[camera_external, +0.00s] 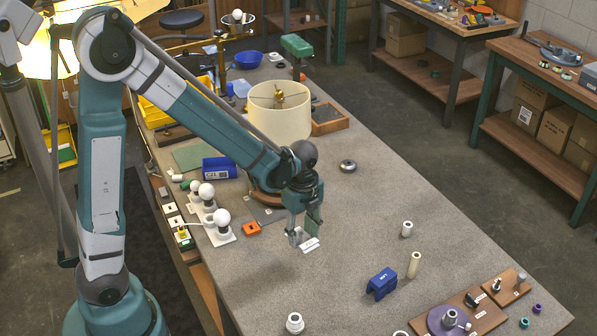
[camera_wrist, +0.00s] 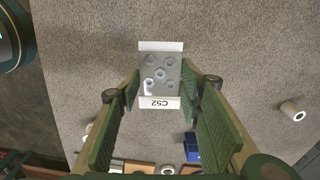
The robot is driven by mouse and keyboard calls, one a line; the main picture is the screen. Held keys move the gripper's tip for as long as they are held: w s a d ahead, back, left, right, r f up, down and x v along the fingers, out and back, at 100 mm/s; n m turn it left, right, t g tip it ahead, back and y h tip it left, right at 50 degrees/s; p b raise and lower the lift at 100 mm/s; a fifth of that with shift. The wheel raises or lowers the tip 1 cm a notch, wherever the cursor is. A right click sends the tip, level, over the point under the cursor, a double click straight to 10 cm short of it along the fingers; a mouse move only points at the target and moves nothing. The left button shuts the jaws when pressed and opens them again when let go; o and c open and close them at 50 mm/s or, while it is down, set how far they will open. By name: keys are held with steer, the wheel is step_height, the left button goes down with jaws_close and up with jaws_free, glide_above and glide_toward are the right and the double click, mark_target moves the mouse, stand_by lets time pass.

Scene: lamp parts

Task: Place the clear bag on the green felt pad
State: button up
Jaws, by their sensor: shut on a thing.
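The clear bag (camera_wrist: 160,72) shows in the wrist view with several round pieces inside, white strips at both ends and a label that seems to read C52, upside down. In the external view the bag (camera_external: 311,245) is a small pale piece at my fingertips. My gripper (camera_external: 304,238) is shut on the bag above the grey bench; its green fingers (camera_wrist: 160,95) stand on either side of the bag in the wrist view. The green felt pad (camera_external: 190,157) lies flat at the bench's left side, behind my gripper in the external view.
A blue block (camera_external: 220,168) stands by the pad's right side. Bulbs on white bases (camera_external: 222,236), an orange piece (camera_external: 251,228) and a lampshade (camera_external: 279,112) stand between or near. A blue holder (camera_external: 381,283) and white cylinders (camera_external: 414,265) are at right.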

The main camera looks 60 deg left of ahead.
steer(key=s+a+r+n+p, duration=0.2)
steer(key=s+a+n, duration=0.25)
steer(key=a, duration=1.05)
steer(key=s+a+r+n+p, duration=0.2)
steer(key=s+a+n, duration=0.25)
steer(key=a, duration=1.05)
steer(key=s+a+r+n+p, duration=0.2)
steer(key=s+a+n, duration=0.25)
steer(key=a, duration=1.05)
steer(key=n+b, duration=0.5)
steer(key=n, duration=0.2)
glide_above(194, 155)
step_height(194, 155, down, 5)
steer(key=shift+s+f, duration=0.1)
steer(key=shift+s, duration=0.05)
steer(key=shift+d, duration=0.1)
steer(key=shift+f+b, duration=0.4)
steer(key=shift+f, duration=2.7)
steer(key=shift+f, duration=1.85)
